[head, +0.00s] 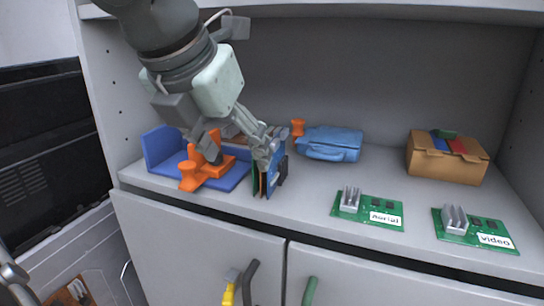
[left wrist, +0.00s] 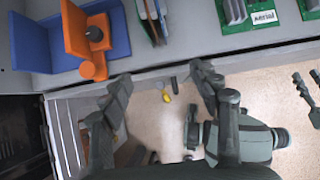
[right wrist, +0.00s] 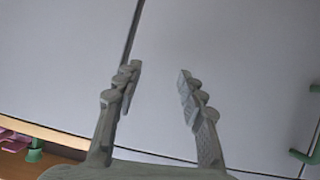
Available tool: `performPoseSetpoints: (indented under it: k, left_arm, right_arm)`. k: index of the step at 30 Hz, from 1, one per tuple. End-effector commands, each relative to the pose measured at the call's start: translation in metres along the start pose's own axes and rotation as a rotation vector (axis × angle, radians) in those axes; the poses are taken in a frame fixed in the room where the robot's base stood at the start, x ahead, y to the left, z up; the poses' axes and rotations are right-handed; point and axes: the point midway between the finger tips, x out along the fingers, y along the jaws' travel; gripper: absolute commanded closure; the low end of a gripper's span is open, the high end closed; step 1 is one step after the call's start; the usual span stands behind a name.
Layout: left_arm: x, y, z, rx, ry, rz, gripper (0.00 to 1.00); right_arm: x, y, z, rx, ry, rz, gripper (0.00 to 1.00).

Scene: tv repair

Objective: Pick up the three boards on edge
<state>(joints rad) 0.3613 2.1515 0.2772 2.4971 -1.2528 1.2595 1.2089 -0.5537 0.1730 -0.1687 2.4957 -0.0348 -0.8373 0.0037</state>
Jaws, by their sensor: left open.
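Three thin boards (head: 268,176) stand on edge side by side near the shelf's front edge, one green, one brownish and one blue. My left gripper (head: 262,143) is at their top in the head view, overlapping them and partly hiding them. In the left wrist view the boards (left wrist: 152,20) show at the top edge, beyond the open fingers of the left gripper (left wrist: 160,85); nothing is between the fingers. My right gripper (right wrist: 157,72) is open and empty in front of the pale cabinet doors.
A blue angled holder (head: 163,150) with an orange clamp (head: 200,172) stands left of the boards. A blue case (head: 330,143) lies behind right. Green boards labelled Aerial (head: 372,216) and video (head: 490,238) lie flat to the right. A cardboard box (head: 440,160) stands farther back.

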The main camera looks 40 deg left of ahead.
Motion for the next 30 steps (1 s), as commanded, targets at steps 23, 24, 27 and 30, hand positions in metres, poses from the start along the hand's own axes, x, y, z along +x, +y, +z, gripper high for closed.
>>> performPoseSetpoints:
  k: [23,24,27,30]
  left_arm:
    - [0.022,0.000,0.034,-0.003,0.009,-0.002,0.38]
    - [0.027,0.000,0.041,-0.002,0.009,-0.001,0.38]
    - [0.036,0.000,0.056,0.000,0.007,-0.001,0.38]
    - [0.043,-0.001,0.066,-0.001,0.006,-0.003,0.38]
  right_arm:
    - [-0.072,0.071,0.131,0.003,-0.688,0.161,0.60]
    - [-0.077,0.073,0.135,0.005,-0.714,0.167,0.60]
    - [-0.085,0.077,0.144,0.009,-0.762,0.177,0.60]
    - [-0.088,0.079,0.149,0.012,-0.789,0.182,0.60]
